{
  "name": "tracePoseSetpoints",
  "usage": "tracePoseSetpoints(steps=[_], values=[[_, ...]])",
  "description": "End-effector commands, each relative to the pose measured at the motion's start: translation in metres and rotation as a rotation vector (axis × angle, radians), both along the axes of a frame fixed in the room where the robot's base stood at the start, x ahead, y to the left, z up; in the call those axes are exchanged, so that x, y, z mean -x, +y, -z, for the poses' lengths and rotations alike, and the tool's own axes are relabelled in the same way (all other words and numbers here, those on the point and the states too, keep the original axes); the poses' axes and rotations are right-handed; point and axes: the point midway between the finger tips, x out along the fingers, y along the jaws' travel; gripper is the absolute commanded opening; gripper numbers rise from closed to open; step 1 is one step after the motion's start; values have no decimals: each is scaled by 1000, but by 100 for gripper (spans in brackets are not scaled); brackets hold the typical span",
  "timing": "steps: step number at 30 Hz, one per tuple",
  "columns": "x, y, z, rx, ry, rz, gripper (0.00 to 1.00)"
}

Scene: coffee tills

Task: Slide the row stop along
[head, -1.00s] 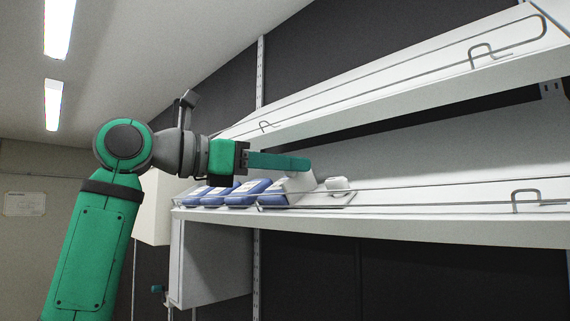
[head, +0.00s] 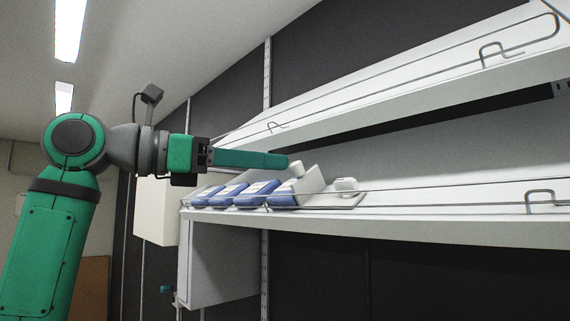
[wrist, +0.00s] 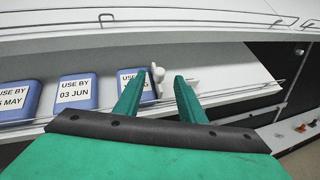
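The row stop (head: 312,178) is a white upright piece with a pale knob on top. It stands on the lower shelf at the right end of a row of blue packs (head: 258,193). In the wrist view the knob (wrist: 158,74) appears in the gap between my fingertips. My gripper (head: 288,161) has long green fingers and is just left of and above the stop in the head view, with no clear contact. In the wrist view my gripper (wrist: 160,77) shows its two fingers apart with nothing held. Part of the stop is hidden behind a finger there.
A wire rail (head: 450,199) runs along the front edge of the lower shelf (head: 440,225). A rounded white piece (head: 346,185) sits right of the stop. The upper shelf (head: 400,85) hangs above. The lower shelf is clear farther right.

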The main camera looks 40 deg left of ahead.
Motion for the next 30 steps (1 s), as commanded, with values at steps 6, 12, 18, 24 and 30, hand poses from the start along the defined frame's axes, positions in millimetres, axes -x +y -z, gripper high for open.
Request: tracePoseSetpoints(steps=[6,12,18,24,30], values=[[28,14,0,0,1,-2,36],[36,17,0,-1,0,0,36],[36,16,0,0,0,2,36],[36,16,0,0,0,2,36],[36,18,2,5,-1,5,36]])
